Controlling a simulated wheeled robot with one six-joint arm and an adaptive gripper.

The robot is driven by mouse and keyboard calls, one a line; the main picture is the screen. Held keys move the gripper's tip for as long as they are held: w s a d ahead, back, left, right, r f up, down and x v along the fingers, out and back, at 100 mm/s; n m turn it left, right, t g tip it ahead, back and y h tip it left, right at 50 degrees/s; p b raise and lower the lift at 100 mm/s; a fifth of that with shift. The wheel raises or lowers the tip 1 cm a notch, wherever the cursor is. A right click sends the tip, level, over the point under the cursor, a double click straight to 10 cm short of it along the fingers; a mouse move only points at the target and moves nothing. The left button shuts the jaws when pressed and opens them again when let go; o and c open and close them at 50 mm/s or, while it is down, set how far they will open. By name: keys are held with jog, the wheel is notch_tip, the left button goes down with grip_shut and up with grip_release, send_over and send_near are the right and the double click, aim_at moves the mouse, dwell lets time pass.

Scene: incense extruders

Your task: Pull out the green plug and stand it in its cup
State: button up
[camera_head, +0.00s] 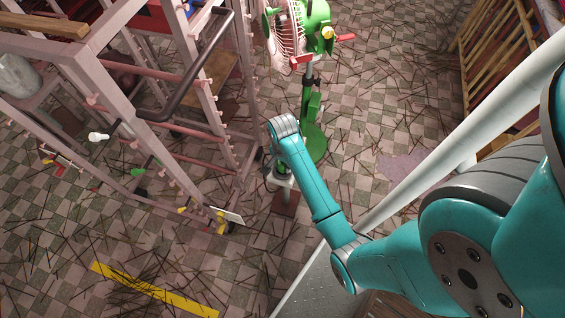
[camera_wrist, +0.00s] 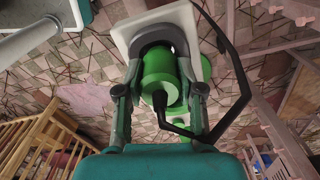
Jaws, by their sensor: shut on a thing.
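The green plug (camera_wrist: 160,72) is a short green cylinder with a dark end, seen in the wrist view between my gripper's fingers. My gripper (camera_wrist: 158,50) is shut on it, one grey finger on each side. A black cable (camera_wrist: 243,85) runs from near its dark end and bends up to the right. A white square-edged piece (camera_wrist: 125,32) lies just behind the fingertips; I cannot tell whether the plug touches it. In the head view my gripper (camera_head: 281,183) points down, largely hidden by my arm, and the plug cannot be made out. I cannot identify the cup.
A green fan on a stand (camera_head: 313,100) stands beyond my arm. A pale metal frame (camera_head: 185,110) with rails and colored knobs fills the left. A wooden rack (camera_head: 485,60) is at right. Thin dark sticks litter the checkered floor, which has a yellow strip (camera_head: 150,290).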

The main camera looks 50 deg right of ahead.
jog(key=shift+f, duration=0.45)
jog(key=o, duration=1.2)
jog(key=shift+o, duration=0.2)
notch_tip(320, 180, up, 12)
jog(key=shift+f, duration=0.1)
